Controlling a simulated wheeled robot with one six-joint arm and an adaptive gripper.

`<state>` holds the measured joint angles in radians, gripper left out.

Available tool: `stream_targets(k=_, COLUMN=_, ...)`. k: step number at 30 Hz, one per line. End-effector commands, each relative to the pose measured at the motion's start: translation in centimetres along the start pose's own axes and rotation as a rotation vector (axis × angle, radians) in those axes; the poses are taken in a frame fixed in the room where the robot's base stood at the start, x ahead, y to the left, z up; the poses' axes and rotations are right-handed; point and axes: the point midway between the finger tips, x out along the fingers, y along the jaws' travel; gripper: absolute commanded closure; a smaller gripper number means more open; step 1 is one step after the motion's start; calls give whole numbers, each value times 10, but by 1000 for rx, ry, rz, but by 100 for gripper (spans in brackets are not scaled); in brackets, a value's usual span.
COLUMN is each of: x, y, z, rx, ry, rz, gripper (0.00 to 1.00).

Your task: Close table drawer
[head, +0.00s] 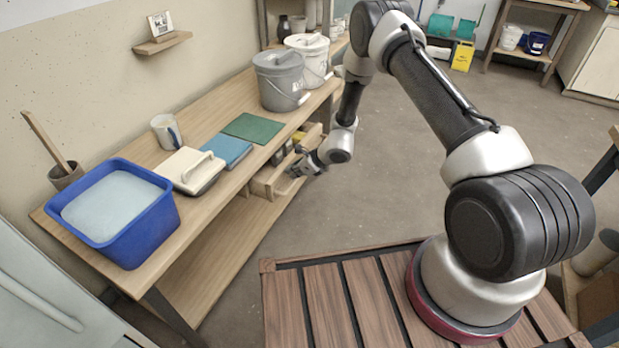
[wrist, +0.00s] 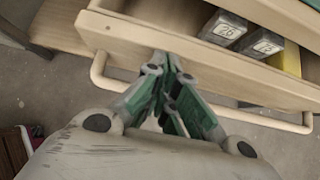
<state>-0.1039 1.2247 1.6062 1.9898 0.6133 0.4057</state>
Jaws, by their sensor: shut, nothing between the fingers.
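The wooden table drawer (head: 264,183) stands partly pulled out under the front edge of the table (head: 215,103) in the head view. In the wrist view the drawer front (wrist: 180,65) carries a long bar handle (wrist: 97,75), and grey blocks (wrist: 226,27) with number labels lie inside next to a yellow one. My gripper (head: 297,170) is at the drawer front. In the wrist view its shut, empty fingertips (wrist: 165,62) are at the front panel, between the handle's two ends. I cannot tell whether they touch the panel.
On the tabletop are a blue tub (head: 166,217), a white lidded box (head: 180,166), a mug (head: 165,132), a green mat (head: 252,128) and grey and white buckets (head: 279,85). A lower shelf (head: 225,240) runs below the drawer.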

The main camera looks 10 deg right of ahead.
Motion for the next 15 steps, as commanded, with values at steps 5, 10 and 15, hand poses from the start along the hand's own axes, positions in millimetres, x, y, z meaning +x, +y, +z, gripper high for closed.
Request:
stream_targets(k=5, x=21, y=0, z=21, rx=-2, ry=-2, rz=1, gripper=100)
stream_targets(k=10, x=31, y=0, z=31, rx=-2, ry=0, rz=1, gripper=100)
stream_targets(k=15, x=34, y=0, z=34, rx=0, ry=0, rz=0, gripper=100)
